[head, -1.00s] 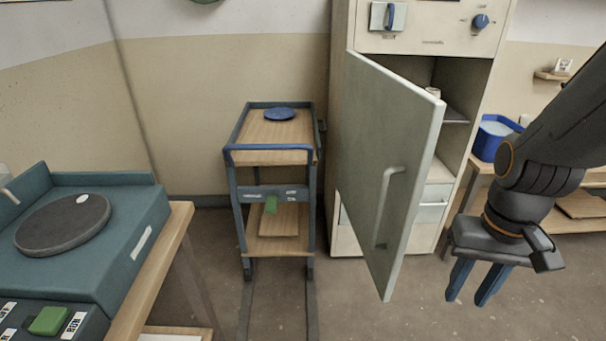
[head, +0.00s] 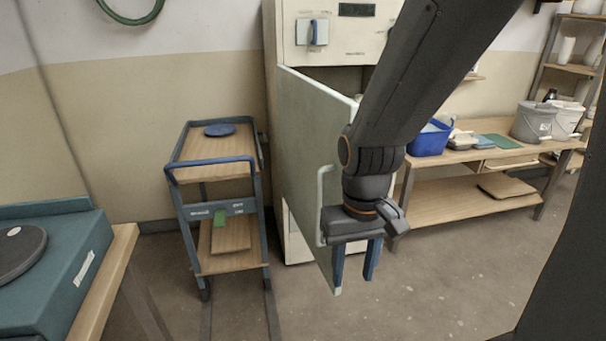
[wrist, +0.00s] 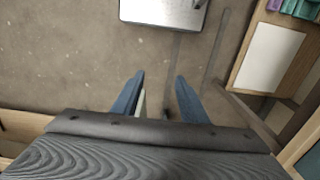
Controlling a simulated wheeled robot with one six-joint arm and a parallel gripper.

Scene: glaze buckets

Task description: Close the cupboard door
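The pale green cupboard door (head: 305,150) stands wide open in the head view, hinged on the left of the cream cupboard (head: 333,45). Its long pale handle (head: 322,185) is on the face turned toward me. My gripper (head: 356,262) hangs fingers down by the door's lower free edge and overlaps it in the picture; I cannot tell whether they touch. The blue fingers are apart. In the wrist view my gripper (wrist: 160,98) is open, with a pale strip beside the left finger, possibly the door edge. My arm hides much of the cupboard's interior.
A trolley (head: 212,170) with a blue rail stands left of the cupboard. A teal machine (head: 70,255) on a bench is at the lower left. A workbench (head: 470,205) with a blue tub (head: 428,140) is at the right. Floor before the door is clear.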

